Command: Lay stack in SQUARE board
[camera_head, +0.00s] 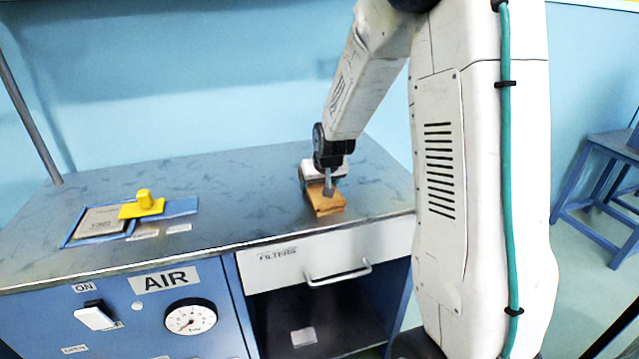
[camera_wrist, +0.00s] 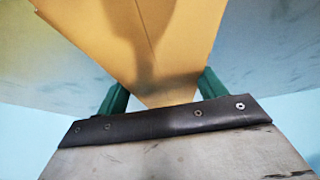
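The tan kraft stack (camera_head: 327,207) sits on the bench near its front right, with a corner toward the front. My gripper (camera_head: 328,188) is right at it, reaching down from above. In the wrist view, the stack (camera_wrist: 165,50) fills the space between the two green fingers (camera_wrist: 160,92) and partly hides them. Whether the fingers press on it cannot be seen. No SQUARE label is readable.
A yellow plate with a knob (camera_head: 143,202) lies over the board's middle. Pale labels (camera_head: 178,228) lie in front of the board. The bench top (camera_head: 240,195) is clear between board and stack. A drawer handle (camera_head: 337,273) sticks out below the front edge.

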